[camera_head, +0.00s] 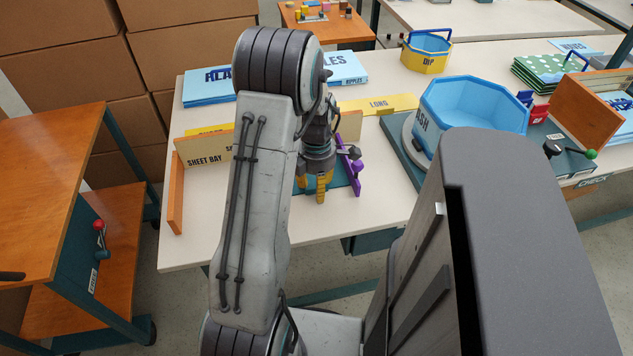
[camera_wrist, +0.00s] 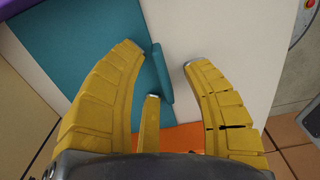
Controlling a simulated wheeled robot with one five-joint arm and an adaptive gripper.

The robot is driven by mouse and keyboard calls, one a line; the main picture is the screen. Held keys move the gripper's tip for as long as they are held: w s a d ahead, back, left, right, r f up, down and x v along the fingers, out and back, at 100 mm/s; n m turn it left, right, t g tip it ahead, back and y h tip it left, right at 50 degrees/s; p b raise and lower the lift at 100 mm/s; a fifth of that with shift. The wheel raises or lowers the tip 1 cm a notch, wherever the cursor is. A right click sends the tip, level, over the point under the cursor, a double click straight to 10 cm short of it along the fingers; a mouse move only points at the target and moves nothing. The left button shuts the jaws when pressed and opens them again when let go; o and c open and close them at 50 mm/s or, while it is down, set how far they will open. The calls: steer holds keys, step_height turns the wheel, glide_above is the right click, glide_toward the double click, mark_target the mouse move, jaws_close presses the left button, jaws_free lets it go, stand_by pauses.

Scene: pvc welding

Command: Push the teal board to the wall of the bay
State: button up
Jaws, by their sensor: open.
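The teal board (camera_wrist: 85,50) lies flat on the pale tabletop in the wrist view, with a raised teal bar (camera_wrist: 161,73) along its edge. In the head view only a part of the board (camera_head: 341,181) shows beside my gripper (camera_head: 318,190), and the rest is hidden behind my arm. My gripper also shows in the wrist view (camera_wrist: 158,55), with yellow fingers spread and empty. The left finger overlaps the board in that view; whether it touches cannot be told. The bay has a back wall marked SHEET BAY (camera_head: 203,158) and an orange end wall (camera_head: 176,194).
A purple piece (camera_head: 350,168) stands right of my gripper. Further right are a blue octagonal tub (camera_head: 470,105) and a yellow DIP bucket (camera_head: 427,55). Blue packs (camera_head: 207,88) and a yellow LONG strip (camera_head: 378,104) lie behind. The front tabletop (camera_head: 195,247) is clear.

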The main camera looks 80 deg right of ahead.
jaws_close()
stand_by(0.5)
